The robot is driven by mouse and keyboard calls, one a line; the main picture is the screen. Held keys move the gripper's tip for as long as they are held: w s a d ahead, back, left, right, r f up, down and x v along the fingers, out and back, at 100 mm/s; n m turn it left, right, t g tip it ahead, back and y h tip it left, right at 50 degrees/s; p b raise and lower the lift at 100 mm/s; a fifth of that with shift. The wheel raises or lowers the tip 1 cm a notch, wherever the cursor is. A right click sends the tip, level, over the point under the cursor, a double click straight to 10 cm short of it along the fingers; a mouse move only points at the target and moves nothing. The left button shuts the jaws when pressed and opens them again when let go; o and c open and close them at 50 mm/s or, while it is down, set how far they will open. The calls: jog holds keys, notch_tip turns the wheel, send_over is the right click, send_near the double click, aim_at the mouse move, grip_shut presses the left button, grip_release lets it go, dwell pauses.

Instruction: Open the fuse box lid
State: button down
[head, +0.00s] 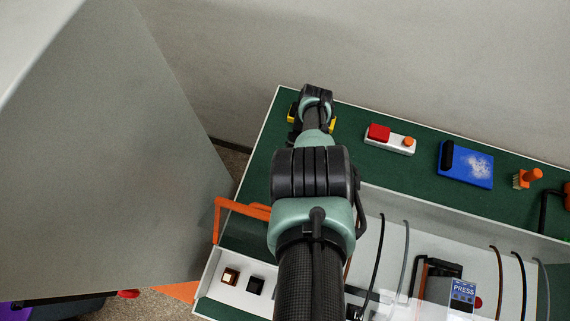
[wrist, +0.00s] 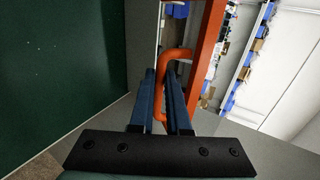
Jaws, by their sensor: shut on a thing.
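In the wrist view my gripper (wrist: 161,76) has its two blue fingers closed around one side of a rounded orange handle (wrist: 175,53). A straight orange bar (wrist: 207,50) runs just beside and beyond the handle. I cannot tell from this view whether a lid is joined to it or how far it is open. In the head view my arm covers the middle of the workbench, and my fingertips and the held handle are hidden. No fuse box lid can be clearly made out there.
In the head view the green bench top (head: 380,175) carries a white block with a red button (head: 379,132), a blue pad (head: 466,165) and an orange-handled brush (head: 529,177). An orange frame (head: 243,208) stands at the left edge. A large grey panel (head: 110,160) fills the left.

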jog(key=shift+s+a, duration=0.1)
jog(key=shift+s, duration=0.1)
dwell(0.3)
jog(key=c, duration=0.9)
grip_release()
jog(key=shift+w, duration=0.1)
jog(key=shift+r, duration=0.15)
